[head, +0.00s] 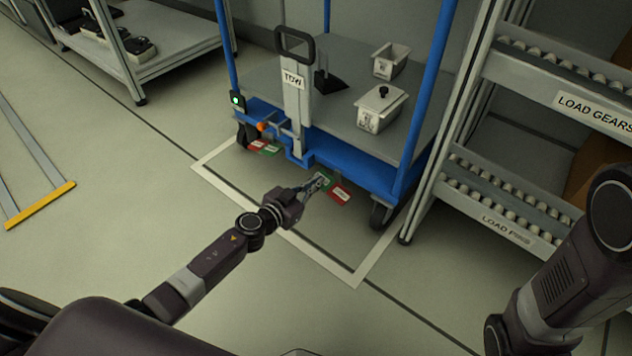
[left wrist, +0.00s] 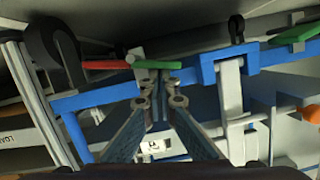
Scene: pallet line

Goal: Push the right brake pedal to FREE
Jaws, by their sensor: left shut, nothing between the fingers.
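The right brake pedal (head: 341,194) sits low under the front edge of the blue cart, with a green part on its left and a red part on its right. My left gripper (head: 317,184) is shut and empty, its fingertips at the green part. In the left wrist view the pedal's green part (left wrist: 157,65) lies just beyond my fingertips (left wrist: 161,90), with the red part to its left; whether they touch I cannot tell. The left brake pedal (head: 264,147), red and green, is farther left under the cart. My right gripper is out of view.
The blue cart (head: 350,172) stands in a white floor outline and carries two grey containers. Its tow handle (head: 296,85) rises at the front. A roller rack (head: 502,205) stands close on the right. The floor to the left is clear up to a yellow-ended frame (head: 40,205).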

